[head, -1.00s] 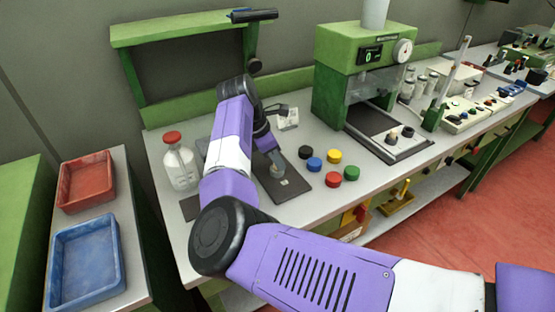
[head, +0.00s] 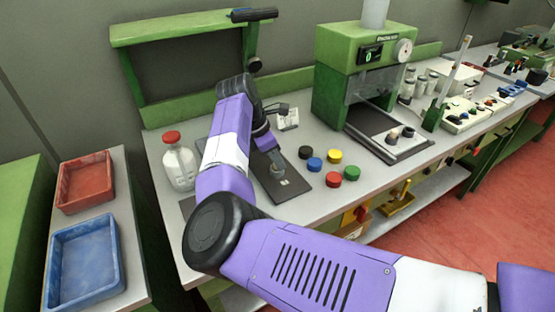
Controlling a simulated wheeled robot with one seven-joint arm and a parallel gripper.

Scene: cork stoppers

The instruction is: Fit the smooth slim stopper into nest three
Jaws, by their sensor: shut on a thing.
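My gripper (head: 273,161) points down over the dark flat board (head: 296,191) in the middle of the bench. It is shut on a small grey-brown stopper (head: 277,171), seen just below the fingers. The view is too small to tell whether the stopper is smooth or slim, or whether it touches the board. A small white label (head: 284,182) shows on the board just in front of it. The nests cannot be made out, and my arm hides part of the board.
A glass bottle with a red cap (head: 178,163) stands left of my arm. Several coloured caps (head: 334,157) lie right of the board. Red (head: 85,182) and blue (head: 86,262) bins sit left.

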